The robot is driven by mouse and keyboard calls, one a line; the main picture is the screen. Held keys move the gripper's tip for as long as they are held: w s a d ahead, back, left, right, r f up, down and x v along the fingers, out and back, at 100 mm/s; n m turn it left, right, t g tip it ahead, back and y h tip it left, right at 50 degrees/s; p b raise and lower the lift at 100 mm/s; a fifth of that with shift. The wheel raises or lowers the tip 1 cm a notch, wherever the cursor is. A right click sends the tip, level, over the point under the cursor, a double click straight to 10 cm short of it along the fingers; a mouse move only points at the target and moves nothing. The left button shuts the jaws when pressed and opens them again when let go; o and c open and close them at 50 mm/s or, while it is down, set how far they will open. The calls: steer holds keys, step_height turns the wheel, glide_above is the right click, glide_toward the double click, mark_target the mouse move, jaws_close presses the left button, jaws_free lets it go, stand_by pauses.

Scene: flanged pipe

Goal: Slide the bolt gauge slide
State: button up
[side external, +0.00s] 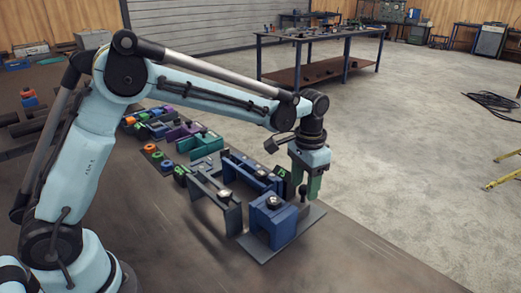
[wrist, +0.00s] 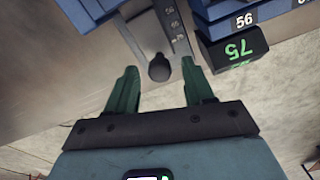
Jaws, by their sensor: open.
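My gripper (side external: 305,184) is open over the right end of the bench, with its green fingers pointing down. In the wrist view, the fingers (wrist: 158,70) stand apart with a black round knob (wrist: 159,68) between their tips. The knob lies by a metal strip with holes (wrist: 177,28), which looks like the bolt gauge slide. I cannot tell whether either finger touches the knob. In the side view, a dark knob (side external: 303,190) shows by the fingers, beside a blue block (side external: 270,222) on a grey plate (side external: 285,244).
In the wrist view, blue blocks, one marked 56 (wrist: 244,20), and a black block marked 75 (wrist: 234,46) stand close at the right. A grey frame (side external: 213,196) and several coloured fixtures line the bench to the left. The bench front (side external: 350,262) is clear.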

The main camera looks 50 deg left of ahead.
jaws_close()
steer(key=shift+w, duration=1.35)
jaws_free()
step_height(320, 180, up, 12)
steer(key=shift+s+r, duration=0.1)
stand_by(0.4)
